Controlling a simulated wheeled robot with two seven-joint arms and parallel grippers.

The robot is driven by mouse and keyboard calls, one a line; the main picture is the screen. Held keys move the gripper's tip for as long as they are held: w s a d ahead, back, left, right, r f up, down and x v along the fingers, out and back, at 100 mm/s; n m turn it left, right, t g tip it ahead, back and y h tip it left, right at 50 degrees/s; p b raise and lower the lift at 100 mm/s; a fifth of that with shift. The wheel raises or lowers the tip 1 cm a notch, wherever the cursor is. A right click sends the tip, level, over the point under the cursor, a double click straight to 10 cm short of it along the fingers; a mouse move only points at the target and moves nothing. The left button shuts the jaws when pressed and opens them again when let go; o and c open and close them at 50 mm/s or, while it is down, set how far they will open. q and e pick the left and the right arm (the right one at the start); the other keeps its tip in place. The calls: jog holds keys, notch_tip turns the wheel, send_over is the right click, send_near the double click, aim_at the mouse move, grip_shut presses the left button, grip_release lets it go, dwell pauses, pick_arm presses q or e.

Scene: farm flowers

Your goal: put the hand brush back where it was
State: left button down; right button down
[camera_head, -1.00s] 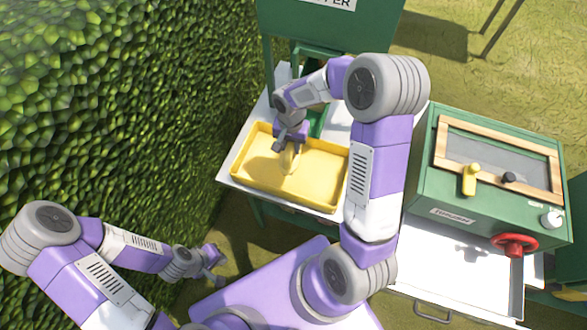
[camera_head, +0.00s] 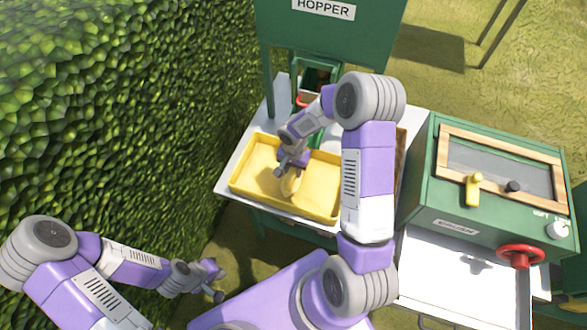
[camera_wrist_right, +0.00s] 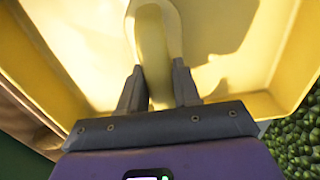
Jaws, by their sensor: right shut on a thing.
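My right gripper (camera_head: 291,170) is over the yellow tray (camera_head: 325,209), low above its floor. It is shut on the pale yellow handle of the hand brush (camera_head: 291,187). The right wrist view shows the handle (camera_wrist_right: 150,45) running between the two fingers (camera_wrist_right: 157,88) and widening away from them. The bristles are not clearly visible, and I cannot tell whether the brush touches the tray. My left gripper (camera_head: 217,282) hangs at the lower left, well away from the tray; its jaw opening is too small to tell.
The tray lies on a white table (camera_head: 240,160) under the green hopper (camera_head: 330,40). A green crusher box (camera_head: 460,225) with a yellow handle (camera_head: 473,190) and a red wheel (camera_head: 520,256) stands to the right. A hedge (camera_head: 110,110) fills the left side.

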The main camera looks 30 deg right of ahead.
jog(key=shift+f, duration=0.1)
jog(key=c, duration=0.8)
grip_release()
jog(key=shift+r, duration=0.3)
notch_tip(320, 180, up, 12)
jog(key=p, duration=0.2)
jog(key=shift+f, duration=0.1)
